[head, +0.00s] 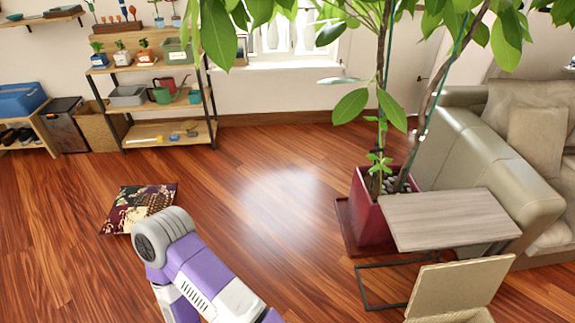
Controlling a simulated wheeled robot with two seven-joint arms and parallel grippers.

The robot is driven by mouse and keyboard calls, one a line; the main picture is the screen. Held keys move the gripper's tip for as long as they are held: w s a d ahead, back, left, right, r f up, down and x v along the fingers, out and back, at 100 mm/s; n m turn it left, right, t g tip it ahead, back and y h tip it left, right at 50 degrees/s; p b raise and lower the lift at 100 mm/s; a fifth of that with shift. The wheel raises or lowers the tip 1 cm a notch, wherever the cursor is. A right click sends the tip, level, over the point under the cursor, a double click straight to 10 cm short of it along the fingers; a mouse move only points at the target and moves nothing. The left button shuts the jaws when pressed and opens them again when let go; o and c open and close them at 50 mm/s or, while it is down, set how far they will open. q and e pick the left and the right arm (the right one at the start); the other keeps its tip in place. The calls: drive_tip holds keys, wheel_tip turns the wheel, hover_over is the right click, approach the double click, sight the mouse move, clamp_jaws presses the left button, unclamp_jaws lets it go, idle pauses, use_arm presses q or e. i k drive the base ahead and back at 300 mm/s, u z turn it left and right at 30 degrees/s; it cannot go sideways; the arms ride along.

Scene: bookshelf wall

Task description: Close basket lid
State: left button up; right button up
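A pale beige basket (452,317) stands at the bottom right of the head view, cut off by the lower edge. Its lid (462,288) is raised and tilted up at the back, so the basket is open. The basket's contents and lower body are out of view. A purple and white link of my arm shows at the bottom, well left of the basket. Neither of my grippers is in view.
A side table (450,219) stands just behind the basket, by a red planter (371,207) with a tall leafy plant. A beige sofa (480,160) is at right. A patterned cushion (138,207) lies on the floor at left. The middle floor is clear.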

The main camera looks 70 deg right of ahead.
sight(467, 283)
drive_tip(key=z, duration=1.45)
drive_tip(key=i, duration=1.55)
drive_tip(key=z, duration=4.3)
drive_tip(key=i, duration=1)
drive_tip(key=u, duration=0.05)
